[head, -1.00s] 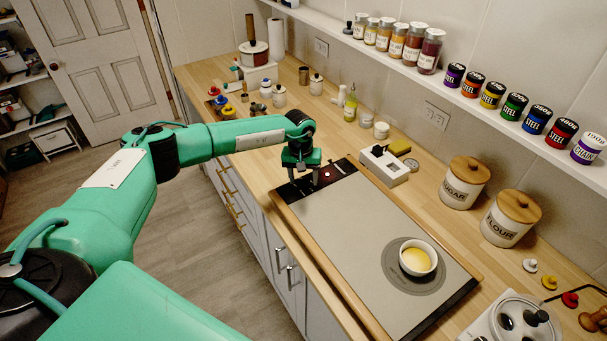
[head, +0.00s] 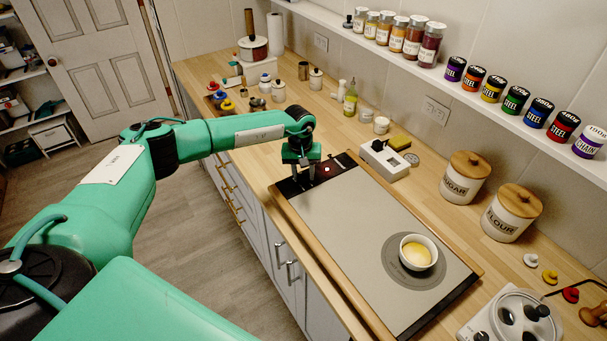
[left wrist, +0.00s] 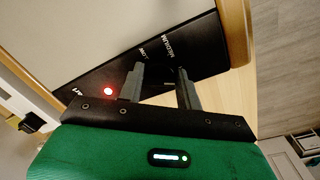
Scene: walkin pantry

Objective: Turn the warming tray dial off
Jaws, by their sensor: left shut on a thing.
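The warming tray (head: 345,225) lies on the wooden counter, a wide grey plate with a black control strip (head: 338,164) at its far end. In the left wrist view the strip (left wrist: 205,55) carries the words LOW and MEDIUM and a lit red light (left wrist: 108,91). My left gripper (head: 303,176) points down at this strip. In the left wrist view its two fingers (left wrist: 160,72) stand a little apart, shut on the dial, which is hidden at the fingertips. I cannot read the dial's setting. My right gripper is not in view.
A bowl of yellow food (head: 418,252) stands on the tray's near end. A white box-shaped appliance (head: 384,160) is right of the strip. Sugar (head: 465,178) and flour (head: 511,212) canisters stand along the wall under a shelf of jars. Several small items crowd the counter's far end.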

